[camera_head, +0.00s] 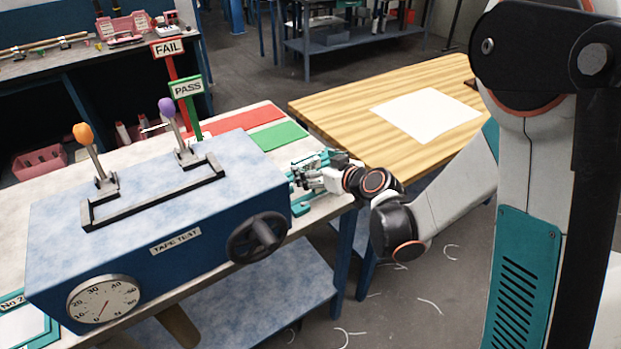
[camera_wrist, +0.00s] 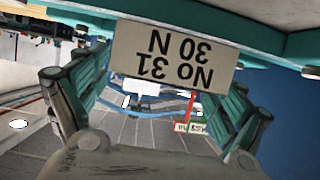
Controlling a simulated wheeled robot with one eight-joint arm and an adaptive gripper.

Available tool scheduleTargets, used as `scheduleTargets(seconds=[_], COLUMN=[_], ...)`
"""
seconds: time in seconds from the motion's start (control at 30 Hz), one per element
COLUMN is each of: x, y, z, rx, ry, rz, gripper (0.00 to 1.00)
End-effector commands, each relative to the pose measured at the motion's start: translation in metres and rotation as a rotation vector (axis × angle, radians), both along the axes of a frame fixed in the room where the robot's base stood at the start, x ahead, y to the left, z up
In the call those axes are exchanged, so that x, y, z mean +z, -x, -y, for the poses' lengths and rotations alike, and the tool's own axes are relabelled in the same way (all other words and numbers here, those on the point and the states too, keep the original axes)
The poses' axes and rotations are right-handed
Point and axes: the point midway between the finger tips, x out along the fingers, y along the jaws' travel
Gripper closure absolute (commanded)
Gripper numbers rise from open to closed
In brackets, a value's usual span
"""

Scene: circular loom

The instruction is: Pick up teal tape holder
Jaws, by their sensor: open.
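A teal holder (camera_wrist: 265,38) with an upside-down label reading "No 31 30 N" (camera_wrist: 175,52) fills the top of the wrist view. In the head view a small teal part of it (camera_head: 300,208) shows at the table edge, beside the blue tape test box; the rest is hidden by my gripper and the box. My gripper (camera_head: 308,178) is beside the box's right end. In the wrist view its two teal fingers stand apart on either side of the label (camera_wrist: 165,85). I cannot tell whether they touch the holder.
The blue tape test box (camera_head: 170,215) has two levers, a dial and a black handwheel (camera_head: 258,237) near my gripper. Red (camera_head: 240,122) and green (camera_head: 280,136) mats lie behind. A wooden table (camera_head: 345,105) stands right. Another teal-edged holder (camera_head: 45,325) is front left.

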Motion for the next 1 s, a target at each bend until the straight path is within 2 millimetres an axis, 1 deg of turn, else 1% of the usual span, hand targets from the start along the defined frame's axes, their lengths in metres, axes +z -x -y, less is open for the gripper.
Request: scheduleTargets(seconds=[0.03, 0.1, 0.33, 0.37, 0.4, 0.47, 0.5, 0.53, 0.57, 0.87, 1.0], x=[-0.0045, -0.0060, -0.0050, -0.0049, -0.0049, -0.0049, -0.0049, -0.0049, -0.0049, -0.0047, -0.0001], y=[-0.0061, -0.0103, -0.0118, -0.0118, -0.0118, -0.0118, -0.0118, -0.0119, -0.0119, -0.0119, -0.0119], z=[-0.0040, -0.0075, -0.0080, -0.0081, -0.0079, -0.0079, -0.0079, -0.0078, -0.0078, -0.0077, -0.0077], rx=[0.001, 0.001, 0.000, 0.000, 0.000, 0.000, 0.000, 0.000, 0.000, 0.000, 0.000], ry=[0.000, -0.001, -0.001, -0.001, -0.001, -0.001, -0.001, -0.001, -0.001, -0.001, -0.001], rz=[0.000, -0.001, -0.001, -0.001, -0.001, -0.001, -0.001, -0.001, -0.001, -0.001, -0.001], gripper=[0.10, 0.10, 0.10, 0.17, 0.26, 0.40, 0.49, 0.55, 0.58, 0.58, 0.58])
